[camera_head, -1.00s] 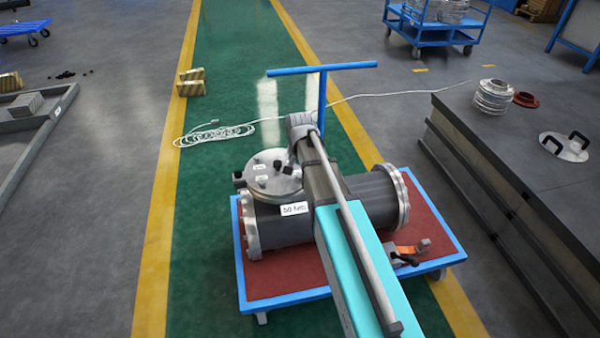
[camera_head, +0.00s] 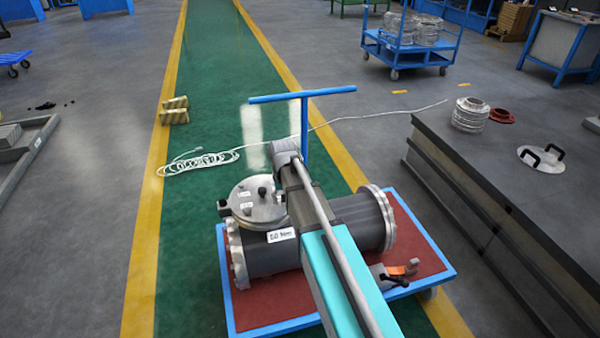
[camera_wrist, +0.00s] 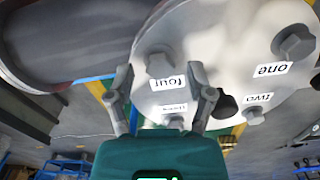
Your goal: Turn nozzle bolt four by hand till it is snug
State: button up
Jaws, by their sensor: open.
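The flanged shell (camera_head: 350,212) is a dark grey cylinder lying on a cart, with a pale nozzle cover (camera_head: 246,212) on top. In the wrist view the cover (camera_wrist: 225,55) is close and carries upside-down labels one, two, three and four. Nozzle bolt four (camera_wrist: 158,60) is a grey hex head beside its label. My gripper (camera_wrist: 160,72) is open, one finger on each side of bolt four and its label. I cannot tell whether the fingers touch the cover. In the head view my arm hides the right part of the cover, and my gripper is not visible.
The red-topped cart (camera_head: 262,312) has a blue push handle (camera_head: 303,95). An orange-handled tool (camera_head: 398,270) lies on its right side. A dark bench (camera_head: 480,190) with flanges and a handled disc stands at the right. A white cable (camera_head: 200,162) lies on the green floor lane.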

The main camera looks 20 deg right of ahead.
jog(key=n, duration=0.3)
jog(key=shift+n, duration=0.4)
jog(key=n, duration=0.4)
jog(key=shift+r+n, duration=0.25)
jog(key=shift+n, duration=0.15)
notch_tip(320, 180, up, 14)
jog(key=p, duration=1.4)
jog(key=s+r+m+p, duration=0.3)
jog(key=s+r+p, duration=0.1)
jog(key=s, duration=0.4)
jog(key=s+r+m+p, duration=0.4)
jog(key=s+r+p, duration=0.1)
jog(key=s, duration=0.3)
jog(key=shift+s+d+r+p, duration=0.15)
jog(key=shift+s+r+p, duration=0.1)
jog(key=shift+p, duration=0.15)
dwell(1.1)
